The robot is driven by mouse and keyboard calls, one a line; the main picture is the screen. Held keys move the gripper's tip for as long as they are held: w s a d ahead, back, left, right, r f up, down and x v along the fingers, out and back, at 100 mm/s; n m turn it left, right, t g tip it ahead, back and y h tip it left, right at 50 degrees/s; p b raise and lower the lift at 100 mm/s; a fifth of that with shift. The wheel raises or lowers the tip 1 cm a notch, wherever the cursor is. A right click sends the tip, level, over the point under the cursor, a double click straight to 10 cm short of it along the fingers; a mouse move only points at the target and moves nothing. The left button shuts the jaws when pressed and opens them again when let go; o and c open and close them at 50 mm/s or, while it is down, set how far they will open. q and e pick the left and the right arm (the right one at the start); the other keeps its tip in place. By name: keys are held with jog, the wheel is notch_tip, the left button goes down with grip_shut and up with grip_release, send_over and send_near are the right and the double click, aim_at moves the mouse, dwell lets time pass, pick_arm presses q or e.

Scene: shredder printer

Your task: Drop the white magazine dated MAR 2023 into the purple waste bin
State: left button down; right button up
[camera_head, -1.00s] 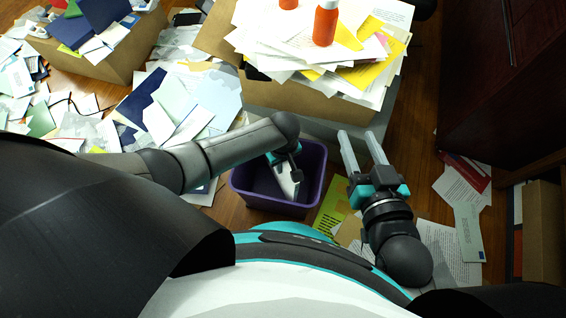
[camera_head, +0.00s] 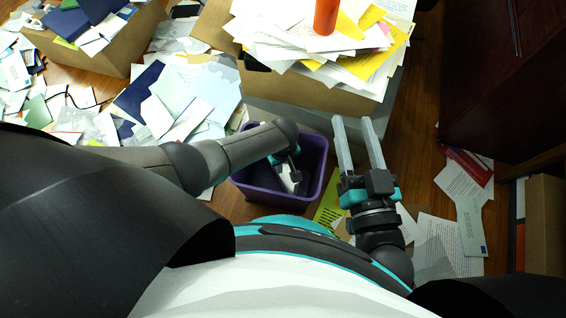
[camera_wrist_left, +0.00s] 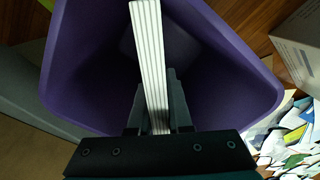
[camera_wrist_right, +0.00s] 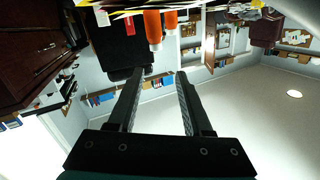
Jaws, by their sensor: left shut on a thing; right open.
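The purple waste bin (camera_head: 313,181) stands on the floor in front of me. My left gripper (camera_head: 290,180) points down at the bin's opening and is shut on a white magazine. In the left wrist view the magazine (camera_wrist_left: 148,50) shows edge-on as a white layered strip between the fingers (camera_wrist_left: 155,110), with the bin's purple walls (camera_wrist_left: 88,65) around it. Its date cannot be read. My right gripper (camera_head: 357,130) is open and empty to the right of the bin; its parted fingers also show in the right wrist view (camera_wrist_right: 157,90).
A cardboard box (camera_head: 310,88) heaped with papers and an orange bottle (camera_head: 326,15) stands behind the bin. Loose papers (camera_head: 180,100) cover the floor at the left. A dark wooden cabinet (camera_head: 500,80) is at the right, with papers (camera_head: 463,185) below it.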

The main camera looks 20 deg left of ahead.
pick_arm(q)
jog(key=c, duration=0.8)
grip_release()
jog(key=shift+o, duration=0.2)
